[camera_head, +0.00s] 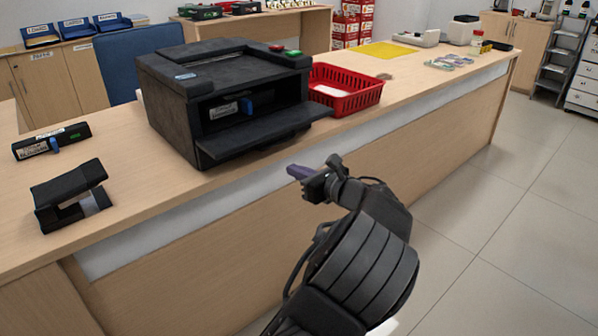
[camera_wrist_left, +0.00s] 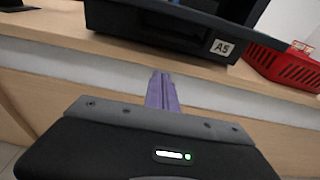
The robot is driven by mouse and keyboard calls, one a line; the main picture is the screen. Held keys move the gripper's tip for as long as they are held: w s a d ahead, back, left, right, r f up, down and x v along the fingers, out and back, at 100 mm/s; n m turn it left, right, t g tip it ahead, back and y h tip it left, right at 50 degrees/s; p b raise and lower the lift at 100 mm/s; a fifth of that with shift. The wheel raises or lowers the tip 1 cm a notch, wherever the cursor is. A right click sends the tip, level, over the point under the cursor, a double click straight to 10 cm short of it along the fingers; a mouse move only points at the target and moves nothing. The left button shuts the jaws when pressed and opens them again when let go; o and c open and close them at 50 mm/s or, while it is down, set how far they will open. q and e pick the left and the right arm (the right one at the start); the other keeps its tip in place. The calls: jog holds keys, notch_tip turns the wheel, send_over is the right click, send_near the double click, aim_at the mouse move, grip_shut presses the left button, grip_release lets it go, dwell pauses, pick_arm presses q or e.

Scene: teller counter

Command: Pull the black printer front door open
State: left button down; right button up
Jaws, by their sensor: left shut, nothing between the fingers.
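The black printer (camera_head: 220,85) stands on the wooden counter. Its front door (camera_head: 265,132) is folded down and sticks out toward me, and the dark bay behind it shows a blue part. My left gripper (camera_head: 296,172) is shut and empty, in front of and below the door's edge, apart from it. In the left wrist view its purple fingers (camera_wrist_left: 162,92) are together, pointing at the counter front below the printer (camera_wrist_left: 180,20), which bears an "A5" label. My right gripper is not in view.
A red basket (camera_head: 343,90) stands right of the printer. A black hole punch (camera_head: 70,193) and a toner cartridge (camera_head: 52,140) lie to the left on the counter (camera_head: 120,180). The floor (camera_head: 500,200) in front is clear.

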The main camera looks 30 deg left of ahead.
aim_at(276, 144)
pick_arm(q)
jog(key=b+x, duration=0.1)
jog(key=x, duration=0.6)
jog(key=shift+f+b, duration=0.15)
jog(key=shift+b, duration=0.2)
notch_tip(276, 144, up, 4)
jog(key=shift+d+r, duration=0.1)
jog(key=r+h+p, duration=0.1)
jog(key=p, duration=0.6)
jog(key=d+r+g+h+p, duration=0.1)
jog(key=r+h+p, duration=0.1)
jog(key=p, duration=0.5)
jog(key=shift+s+r+p, duration=0.2)
jog(key=shift+r+p, duration=0.15)
jog(key=shift+p, duration=0.35)
jog(key=shift+f+h, duration=0.25)
jog(key=shift+h, duration=0.05)
jog(key=shift+f, duration=0.15)
